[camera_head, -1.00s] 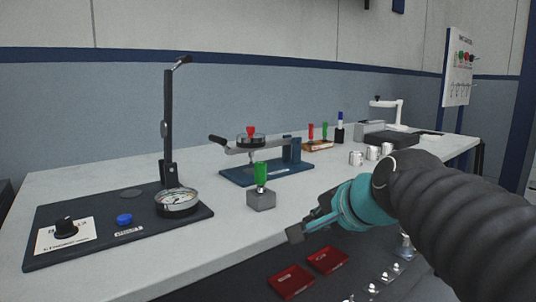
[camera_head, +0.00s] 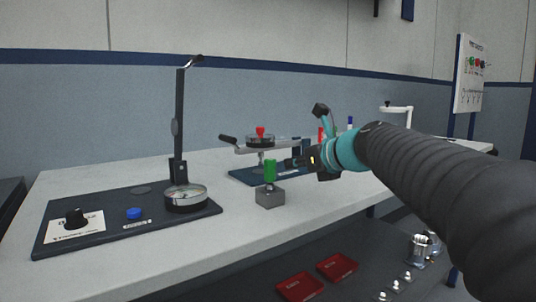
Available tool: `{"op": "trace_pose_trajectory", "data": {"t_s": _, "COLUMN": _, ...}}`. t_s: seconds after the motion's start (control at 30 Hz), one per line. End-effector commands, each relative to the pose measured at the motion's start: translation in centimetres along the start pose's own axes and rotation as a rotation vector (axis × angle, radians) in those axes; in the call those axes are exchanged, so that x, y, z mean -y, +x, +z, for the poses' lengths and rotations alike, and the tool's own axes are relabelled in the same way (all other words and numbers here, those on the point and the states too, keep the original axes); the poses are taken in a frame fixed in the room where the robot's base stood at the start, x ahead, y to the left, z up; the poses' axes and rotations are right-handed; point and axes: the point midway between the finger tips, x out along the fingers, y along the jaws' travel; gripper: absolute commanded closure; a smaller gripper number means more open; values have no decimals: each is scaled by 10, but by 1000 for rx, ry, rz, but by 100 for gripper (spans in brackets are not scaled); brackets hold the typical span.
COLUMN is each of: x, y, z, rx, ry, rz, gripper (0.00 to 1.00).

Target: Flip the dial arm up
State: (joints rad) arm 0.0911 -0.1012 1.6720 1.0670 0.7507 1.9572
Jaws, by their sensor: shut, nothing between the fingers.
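The blue fixture (camera_head: 240,175) stands in the middle of the bench. Its grey arm (camera_head: 282,150) lies roughly level, with a dark handle (camera_head: 228,139) at its left end and a round dial with a red knob (camera_head: 260,137) on top. At the left, a black base plate (camera_head: 100,238) carries an upright black arm (camera_head: 179,125), a round gauge (camera_head: 186,198), a blue button (camera_head: 134,213) and a black knob (camera_head: 75,217). My gripper (camera_head: 290,163) is shut and empty.
A grey block with a green-topped pin (camera_head: 270,198) stands just below and left of my gripper. Red trays (camera_head: 337,267) lie below the bench's front edge. A white stand (camera_head: 398,110) is at the back right.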

Motion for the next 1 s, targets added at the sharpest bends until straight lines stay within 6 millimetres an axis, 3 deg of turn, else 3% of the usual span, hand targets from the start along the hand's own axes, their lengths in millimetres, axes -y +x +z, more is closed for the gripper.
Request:
{"op": "trace_pose_trajectory", "data": {"t_s": 0.27, "x": -1, "y": 17, "z": -1, "rx": -2, "ry": -2, "rz": 3, "gripper": 100}}
{"op": "trace_pose_trajectory", "data": {"t_s": 0.73, "x": -1, "y": 102, "z": -2, "rx": -2, "ry": -3, "rz": 3, "gripper": 100}}
{"op": "trace_pose_trajectory", "data": {"t_s": 0.8, "x": -1, "y": 96, "z": 13, "rx": 2, "ry": -7, "rz": 0, "gripper": 100}}
{"op": "trace_pose_trajectory", "data": {"t_s": 1.0, "x": -1, "y": 89, "z": 32, "rx": 0, "ry": -5, "rz": 0, "gripper": 100}}
